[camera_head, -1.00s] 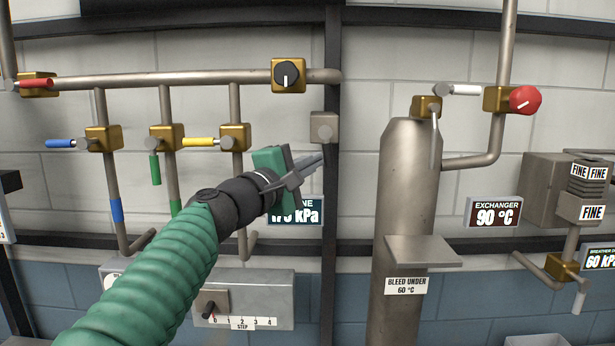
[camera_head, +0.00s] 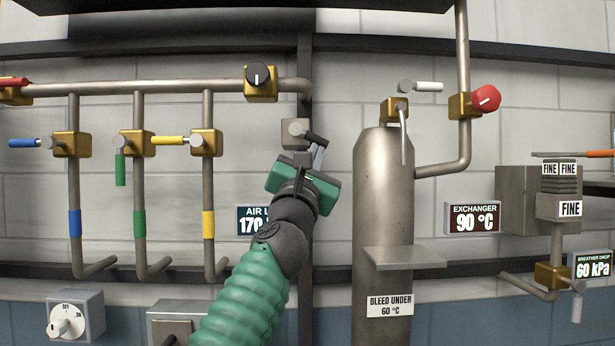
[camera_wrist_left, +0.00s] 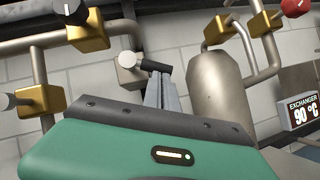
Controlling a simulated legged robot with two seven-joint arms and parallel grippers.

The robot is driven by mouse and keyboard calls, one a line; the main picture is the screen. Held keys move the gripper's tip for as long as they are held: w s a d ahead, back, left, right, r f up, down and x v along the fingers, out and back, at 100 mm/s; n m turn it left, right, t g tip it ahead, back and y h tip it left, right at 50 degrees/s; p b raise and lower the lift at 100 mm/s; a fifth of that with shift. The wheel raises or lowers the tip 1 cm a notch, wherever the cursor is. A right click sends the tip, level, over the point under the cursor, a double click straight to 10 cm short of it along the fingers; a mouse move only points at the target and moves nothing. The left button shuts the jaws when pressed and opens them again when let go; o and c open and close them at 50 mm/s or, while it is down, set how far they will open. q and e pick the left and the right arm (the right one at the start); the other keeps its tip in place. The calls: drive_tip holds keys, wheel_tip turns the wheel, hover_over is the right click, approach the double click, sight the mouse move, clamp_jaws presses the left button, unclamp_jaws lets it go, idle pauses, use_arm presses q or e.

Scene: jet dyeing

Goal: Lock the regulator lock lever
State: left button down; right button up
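The regulator lock lever is a short black-handled lever (camera_head: 315,138) on a small grey box (camera_head: 294,134), below the black-knobbed regulator (camera_head: 260,83). Its handle points right and slightly down. My left gripper (camera_head: 318,152) is just below the handle, with its fingertips close to it. In the left wrist view the black handle (camera_wrist_left: 154,65) lies across the tips of my grey fingers (camera_wrist_left: 161,76). The fingers are close together. I cannot tell whether they touch or grip the handle. My right gripper is out of view.
Several coloured valve levers hang on pipes at the left, such as the yellow one (camera_head: 170,140). A grey tank (camera_head: 382,200) with a shelf (camera_head: 404,258) stands to the right. The air line display (camera_head: 252,220) is partly hidden by my left arm.

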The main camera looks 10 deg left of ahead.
use_arm(q)
drive_tip(key=n+y, duration=0.1)
drive_tip(key=d+r+n+y+p, duration=0.1)
drive_tip(key=n+y, duration=0.1)
drive_tip(key=n, duration=0.1)
drive_tip(key=shift+w+d+r, duration=0.2)
drive_tip(key=shift+r, duration=0.05)
drive_tip(key=shift+a+r+p, duration=0.15)
drive_tip(key=shift+r+p, duration=0.05)
drive_tip(key=shift+p, duration=0.25)
drive_tip(key=shift+f, duration=0.15)
